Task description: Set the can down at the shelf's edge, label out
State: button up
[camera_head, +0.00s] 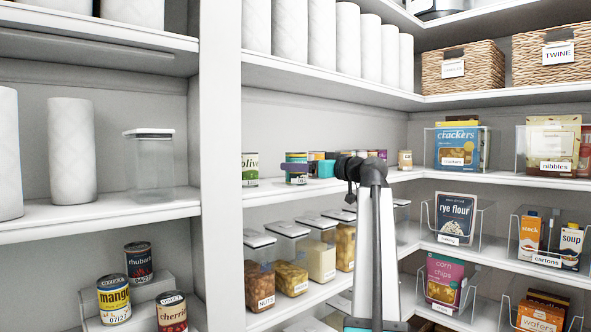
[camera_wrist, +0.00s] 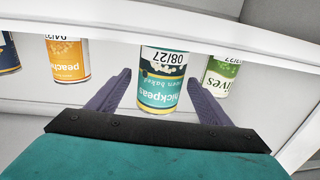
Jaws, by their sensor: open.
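The chickpeas can (camera_head: 296,180) stands upright on the middle shelf near its front edge, just right of the olives can (camera_head: 250,169). In the wrist view, which is upside down, the chickpeas can (camera_wrist: 160,92) shows its teal label with name and date facing my gripper. My gripper (camera_wrist: 161,76) is open, with one purple finger on each side of the can and small gaps between. In the head view a purple finger of my gripper (camera_head: 284,167) crosses in front of the can and hides its middle. The can's back is hidden.
A peaches can (camera_wrist: 67,60) stands on one side and the olives can (camera_wrist: 220,75) on the other. More cans stand behind my gripper, partly hidden. Lidded jars (camera_head: 290,257) fill the shelf below. A white upright post (camera_head: 220,150) is left of the olives.

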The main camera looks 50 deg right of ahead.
jog(key=s+b, duration=0.3)
jog(key=s, duration=0.7)
jog(key=shift+d, duration=0.1)
dwell(0.6)
